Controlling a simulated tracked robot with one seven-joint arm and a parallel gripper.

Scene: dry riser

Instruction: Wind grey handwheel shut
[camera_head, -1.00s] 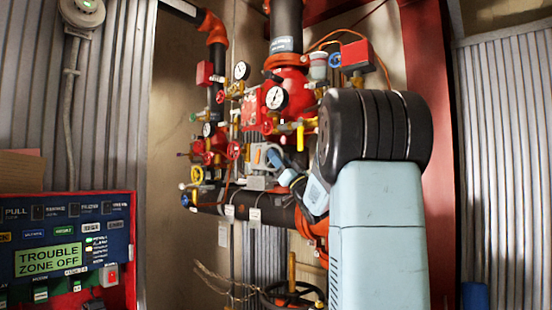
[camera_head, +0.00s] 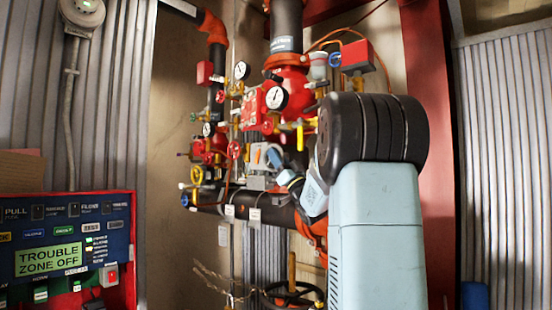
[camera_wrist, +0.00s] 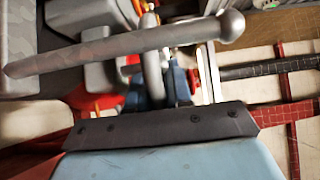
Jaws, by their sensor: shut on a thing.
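The grey handwheel (camera_head: 258,155) is on the grey box-like fitting in the middle of the red pipework, small and partly covered by my gripper. In the wrist view its grey rim (camera_wrist: 152,72) stands edge-on between my blue fingers. My gripper (camera_head: 276,160) reaches in from the right and is shut on the rim. The fingertips show in the wrist view too (camera_wrist: 163,84), partly behind a grey rod with a ball end (camera_wrist: 130,48). How far the wheel is turned cannot be told.
Red and yellow small valves and pressure gauges (camera_head: 277,98) crowd around the wheel. A dark horizontal pipe (camera_head: 265,212) runs below. A black handwheel (camera_head: 290,297) is lower down. The alarm panel (camera_head: 60,250) stands at left.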

